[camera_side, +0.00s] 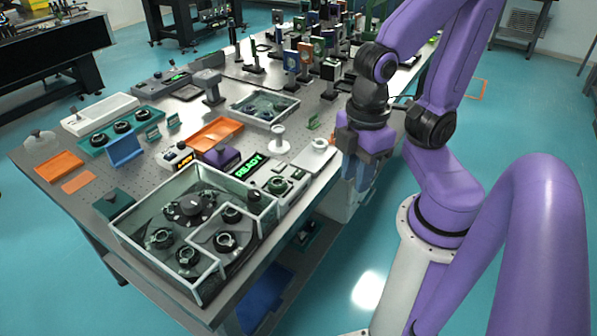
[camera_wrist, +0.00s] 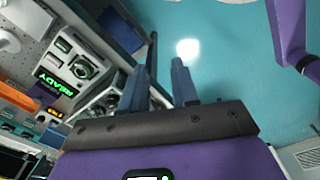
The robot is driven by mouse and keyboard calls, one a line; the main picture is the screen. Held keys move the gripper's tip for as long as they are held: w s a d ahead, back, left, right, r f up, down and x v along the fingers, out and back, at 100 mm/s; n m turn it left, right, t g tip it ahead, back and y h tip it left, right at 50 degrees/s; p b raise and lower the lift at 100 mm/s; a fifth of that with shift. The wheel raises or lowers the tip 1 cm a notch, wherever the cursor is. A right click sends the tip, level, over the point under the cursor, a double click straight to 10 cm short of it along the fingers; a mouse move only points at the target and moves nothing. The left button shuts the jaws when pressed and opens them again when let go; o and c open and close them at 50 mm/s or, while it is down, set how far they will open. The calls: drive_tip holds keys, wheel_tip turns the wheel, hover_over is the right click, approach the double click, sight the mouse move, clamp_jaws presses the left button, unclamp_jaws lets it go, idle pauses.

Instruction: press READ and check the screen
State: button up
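A small screen (camera_side: 249,166) with green letters reading READY sits near the table's right edge. It also shows in the wrist view (camera_wrist: 55,82) at the left. Beside it is a pale instrument (camera_side: 288,184) with a round dark part and small green buttons, also in the wrist view (camera_wrist: 82,66). I cannot read which button is READ. My gripper (camera_side: 358,178) hangs beyond the table's right edge, to the right of the instrument and apart from it. In the wrist view its two blue fingers (camera_wrist: 158,72) are spread with nothing between them.
A glass-walled case (camera_side: 185,285) with dark round mounts stands at the near corner. A small orange display (camera_side: 184,160), an orange tray (camera_side: 215,134) and a white stand (camera_side: 278,140) are near the screen. Floor is clear beneath my gripper. Many optics crowd the far end.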

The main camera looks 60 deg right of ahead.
clamp_jaws()
idle(1.4)
